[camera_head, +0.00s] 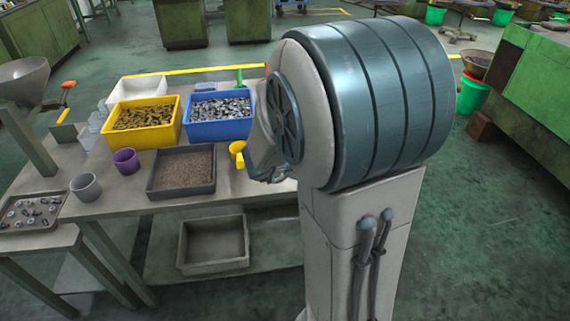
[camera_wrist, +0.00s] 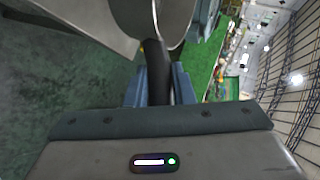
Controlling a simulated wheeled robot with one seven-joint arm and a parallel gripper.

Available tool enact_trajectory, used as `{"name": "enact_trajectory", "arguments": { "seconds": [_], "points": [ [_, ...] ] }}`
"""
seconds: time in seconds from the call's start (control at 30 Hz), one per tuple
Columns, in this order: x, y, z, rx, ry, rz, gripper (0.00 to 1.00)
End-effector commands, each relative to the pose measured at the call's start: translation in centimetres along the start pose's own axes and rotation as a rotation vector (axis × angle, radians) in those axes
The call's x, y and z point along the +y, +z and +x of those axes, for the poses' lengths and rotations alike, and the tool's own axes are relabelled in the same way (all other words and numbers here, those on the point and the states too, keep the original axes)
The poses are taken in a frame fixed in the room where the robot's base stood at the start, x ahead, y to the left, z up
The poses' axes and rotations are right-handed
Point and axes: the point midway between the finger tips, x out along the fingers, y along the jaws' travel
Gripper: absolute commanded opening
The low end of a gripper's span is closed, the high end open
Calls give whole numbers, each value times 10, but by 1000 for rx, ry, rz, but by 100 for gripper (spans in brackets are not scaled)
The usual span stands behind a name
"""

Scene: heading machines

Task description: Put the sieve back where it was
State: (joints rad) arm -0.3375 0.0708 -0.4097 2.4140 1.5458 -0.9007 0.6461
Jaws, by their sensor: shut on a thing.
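In the wrist view my gripper (camera_wrist: 155,90) is shut on the black handle of a grey metal round thing, which I take to be the sieve (camera_wrist: 175,18). Its handle (camera_wrist: 154,65) runs between the two blue fingers. The round part is cut off by the top of the picture, so I cannot see its mesh or whether it touches anything. In the head view my arm's large link hides most of my gripper and the sieve cannot be made out.
The work table (camera_head: 115,192) carries a yellow bin (camera_head: 142,140), a blue bin (camera_head: 218,130), a dark tray of brown grains (camera_head: 182,188), a purple cup (camera_head: 126,161), a grey cup (camera_head: 86,187) and a yellow scoop (camera_head: 238,148). An empty tray (camera_head: 213,266) is on the lower shelf. Green floor is open at right.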

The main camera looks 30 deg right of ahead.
Motion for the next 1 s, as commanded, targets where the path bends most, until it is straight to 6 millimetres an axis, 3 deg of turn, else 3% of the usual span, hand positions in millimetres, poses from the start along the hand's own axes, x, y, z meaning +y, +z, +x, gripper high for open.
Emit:
{"name": "enact_trajectory", "arguments": {
  "seconds": [0.17, 0.7, 0.9, 1.0],
  "points": [
    [7, 19, 8, 6, -1, 0, 0],
    [33, 110, 41, 4, -2, 1, 0],
    [38, 121, 46, 5, -1, 3, 0],
    [50, 124, 52, 5, -1, -2, 0]
  ]
}}
